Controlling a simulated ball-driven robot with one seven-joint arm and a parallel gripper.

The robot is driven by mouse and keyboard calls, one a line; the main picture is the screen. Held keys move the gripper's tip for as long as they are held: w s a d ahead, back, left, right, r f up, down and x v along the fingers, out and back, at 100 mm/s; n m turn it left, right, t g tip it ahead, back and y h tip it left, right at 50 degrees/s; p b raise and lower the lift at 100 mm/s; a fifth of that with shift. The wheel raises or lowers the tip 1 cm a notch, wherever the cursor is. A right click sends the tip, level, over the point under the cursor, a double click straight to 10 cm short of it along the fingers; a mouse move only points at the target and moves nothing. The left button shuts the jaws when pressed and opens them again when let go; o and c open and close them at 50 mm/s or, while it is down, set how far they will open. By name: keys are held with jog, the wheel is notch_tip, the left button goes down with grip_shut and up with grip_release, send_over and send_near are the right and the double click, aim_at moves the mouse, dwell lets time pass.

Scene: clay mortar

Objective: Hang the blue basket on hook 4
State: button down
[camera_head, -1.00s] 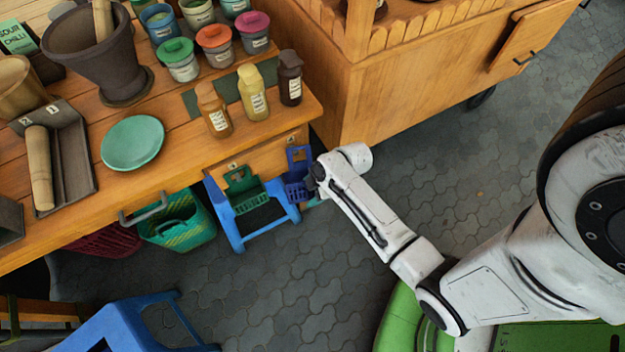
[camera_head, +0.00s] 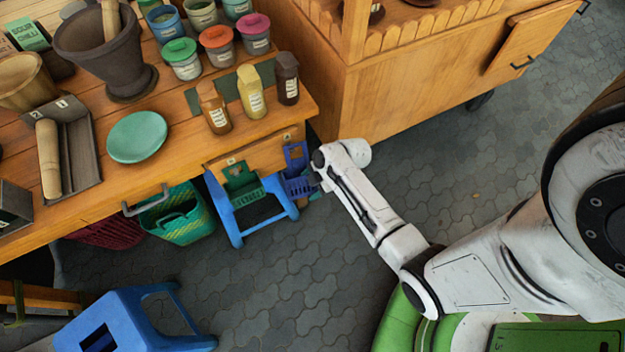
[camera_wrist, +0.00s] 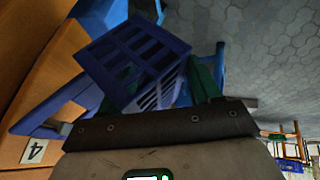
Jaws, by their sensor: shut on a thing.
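The blue basket (camera_head: 299,187) is at the table's front right corner, just right of a hanging green basket (camera_head: 241,184). In the wrist view the blue basket (camera_wrist: 140,58), with slotted walls, looks tilted. My gripper (camera_wrist: 165,80) is shut on it; its dark green fingers are partly hidden by the basket. In the head view the fingertips are hidden by my wrist. The number 4 label (camera_wrist: 35,151) is on the wooden table edge at the lower left of the wrist view. A small grey metal piece, perhaps hook 4 (camera_wrist: 58,127), shows near it. I cannot tell whether the basket touches it.
A blue stool (camera_head: 236,222) stands below the green basket, close to the blue one. The wooden cabinet (camera_head: 400,95) rises to the right. Bottles and pots stand on the table (camera_head: 190,150). Another blue stool (camera_head: 130,318) is at lower left. Paved floor in front is open.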

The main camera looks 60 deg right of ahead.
jog(key=shift+w+d+f+g+b, duration=0.15)
jog(key=shift+w+d+f+b, duration=0.1)
jog(key=shift+f+b, duration=0.35)
jog(key=shift+w+d+f+g+b, duration=0.15)
jog(key=shift+w+f+b, duration=0.1)
jog(key=shift+f+b, duration=0.3)
jog(key=shift+w+d+b, duration=0.4)
jog(key=shift+w+d, duration=0.2)
jog(key=shift+w, duration=0.25)
jog(key=shift+w+d+f+b, duration=0.25)
jog(key=shift+w+d+b, duration=0.2)
jog(key=shift+w+b, duration=0.2)
jog(key=shift+s+a+p, duration=0.55)
jog(key=shift+s+a, duration=0.1)
jog(key=shift+s, duration=0.3)
jog(key=shift+s+a+p, duration=0.6)
jog(key=shift+s, duration=0.35)
jog(key=shift+s+a+p, duration=0.55)
jog(key=shift+s+a, duration=0.1)
jog(key=shift+s, duration=0.3)
